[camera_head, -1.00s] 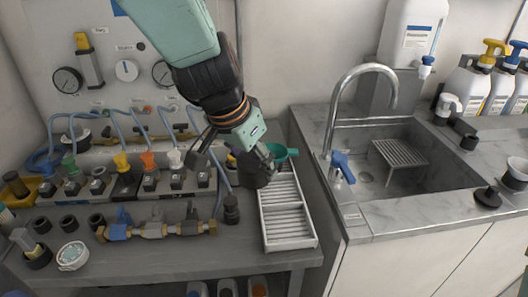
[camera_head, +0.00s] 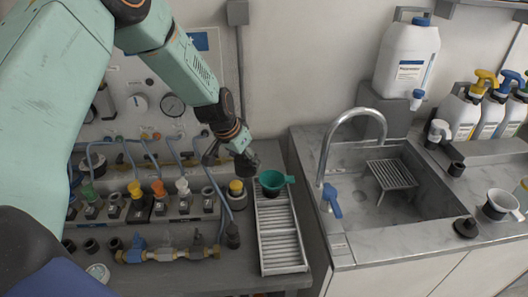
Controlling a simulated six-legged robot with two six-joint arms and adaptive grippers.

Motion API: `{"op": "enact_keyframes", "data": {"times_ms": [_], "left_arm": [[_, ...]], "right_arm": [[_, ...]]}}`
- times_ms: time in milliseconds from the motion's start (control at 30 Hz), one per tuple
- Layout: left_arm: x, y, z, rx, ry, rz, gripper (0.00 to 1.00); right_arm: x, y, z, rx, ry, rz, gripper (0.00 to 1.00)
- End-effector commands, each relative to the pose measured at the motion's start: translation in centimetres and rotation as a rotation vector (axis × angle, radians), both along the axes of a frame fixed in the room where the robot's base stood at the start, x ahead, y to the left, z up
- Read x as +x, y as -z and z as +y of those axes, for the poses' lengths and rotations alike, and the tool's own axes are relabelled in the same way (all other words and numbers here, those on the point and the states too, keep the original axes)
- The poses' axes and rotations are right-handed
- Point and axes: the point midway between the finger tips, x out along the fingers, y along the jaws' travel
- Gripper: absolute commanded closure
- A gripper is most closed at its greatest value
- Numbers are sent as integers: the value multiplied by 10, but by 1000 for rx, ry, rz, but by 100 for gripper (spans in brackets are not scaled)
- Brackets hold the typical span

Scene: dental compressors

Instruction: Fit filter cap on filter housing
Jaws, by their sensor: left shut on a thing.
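My left gripper (camera_head: 224,156) comes in from the upper left over the back of the grey bench. It is shut on a dark round piece (camera_head: 246,164), which looks like the filter cap. The piece is held above the bench, near the left rear end of the white rack. Just below it stands a dark cylinder with a yellow top (camera_head: 237,190); I cannot tell whether this is the filter housing. The gripper's fingers partly hide the held piece. My right gripper is not in view.
A green funnel-like cup (camera_head: 272,182) sits at the rear of the white slatted rack (camera_head: 281,240). Valves with blue hoses (camera_head: 158,205) and a brass fitting row (camera_head: 165,254) lie left. A sink with a curved tap (camera_head: 322,160) is at right.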

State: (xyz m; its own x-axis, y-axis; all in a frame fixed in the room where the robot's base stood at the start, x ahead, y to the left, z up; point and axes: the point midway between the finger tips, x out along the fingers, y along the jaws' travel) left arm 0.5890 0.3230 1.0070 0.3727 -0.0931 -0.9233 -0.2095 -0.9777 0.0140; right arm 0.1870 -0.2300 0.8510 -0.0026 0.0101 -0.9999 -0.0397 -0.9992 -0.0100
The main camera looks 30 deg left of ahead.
Motion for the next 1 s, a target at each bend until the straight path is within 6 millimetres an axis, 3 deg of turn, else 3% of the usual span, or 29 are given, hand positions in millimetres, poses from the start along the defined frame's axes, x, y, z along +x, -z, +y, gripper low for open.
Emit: {"op": "enact_keyframes", "data": {"times_ms": [33, 133, 333, 1000], "left_arm": [[1, -1, 11, 2, -12, 3, 75], [1, 6, 26, 9, -26, 4, 75], [3, 13, 36, 15, -33, 3, 75], [3, 65, 35, 15, -31, 2, 75]], "right_arm": [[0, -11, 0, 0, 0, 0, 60], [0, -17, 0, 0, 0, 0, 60], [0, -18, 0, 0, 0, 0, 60], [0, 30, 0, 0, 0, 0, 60]]}}
